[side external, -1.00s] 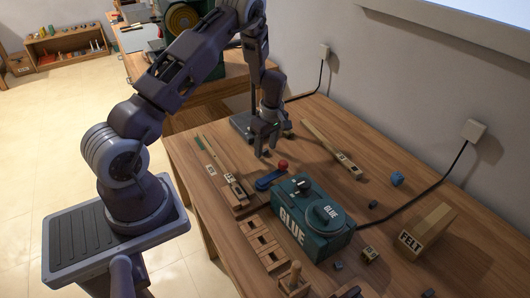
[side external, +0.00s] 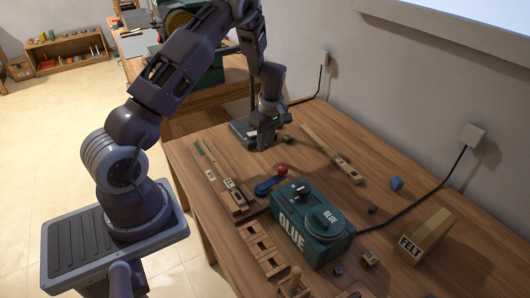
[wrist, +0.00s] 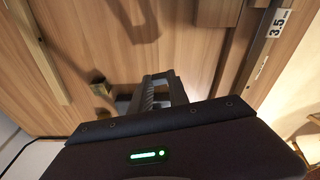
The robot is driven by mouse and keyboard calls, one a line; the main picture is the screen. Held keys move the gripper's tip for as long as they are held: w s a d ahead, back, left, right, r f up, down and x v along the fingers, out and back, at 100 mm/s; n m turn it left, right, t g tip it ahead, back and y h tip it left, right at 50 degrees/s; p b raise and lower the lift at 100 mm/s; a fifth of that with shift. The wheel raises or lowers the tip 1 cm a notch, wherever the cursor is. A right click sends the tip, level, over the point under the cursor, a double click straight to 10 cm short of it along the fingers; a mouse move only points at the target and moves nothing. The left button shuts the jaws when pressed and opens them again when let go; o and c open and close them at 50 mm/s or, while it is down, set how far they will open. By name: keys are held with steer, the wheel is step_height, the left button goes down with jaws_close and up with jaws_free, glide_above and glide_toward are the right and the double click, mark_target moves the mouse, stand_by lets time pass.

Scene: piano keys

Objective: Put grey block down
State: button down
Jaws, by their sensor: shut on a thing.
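My gripper (side external: 262,122) is at the far end of the wooden bench, low over the dark flat stand (side external: 240,128). In the wrist view the two fingers of my gripper (wrist: 162,78) point away from the camera, close together. My gripper is shut on the grey block, which is mostly hidden by the fingers and the wrist housing; I cannot tell whether it touches the surface below. A small dark block (side external: 288,139) lies beside the gripper, and a small block also shows in the wrist view (wrist: 100,86).
A long wooden stick (side external: 328,150) lies right of the gripper. A FELT box (side external: 424,235) is at the right. A cable (side external: 300,98) runs along the wall behind.

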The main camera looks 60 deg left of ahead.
step_height(320, 180, up, 6)
steer(key=shift+f, duration=0.1)
steer(key=w+d+r+m+t, duration=0.1)
steer(key=w+d+r+m, duration=0.2)
steer(key=w+d+m, duration=0.55)
step_height(320, 180, up, 7)
steer(key=m+t+h, duration=0.1)
steer(key=m+h, duration=0.1)
steer(key=m, duration=1.4)
glide_above(427, 229)
steer(key=shift+m, duration=0.25)
steer(key=f, duration=1)
steer(key=shift+s+a+f, duration=0.1)
steer(key=shift+s, duration=0.2)
steer(key=shift+f, duration=0.1)
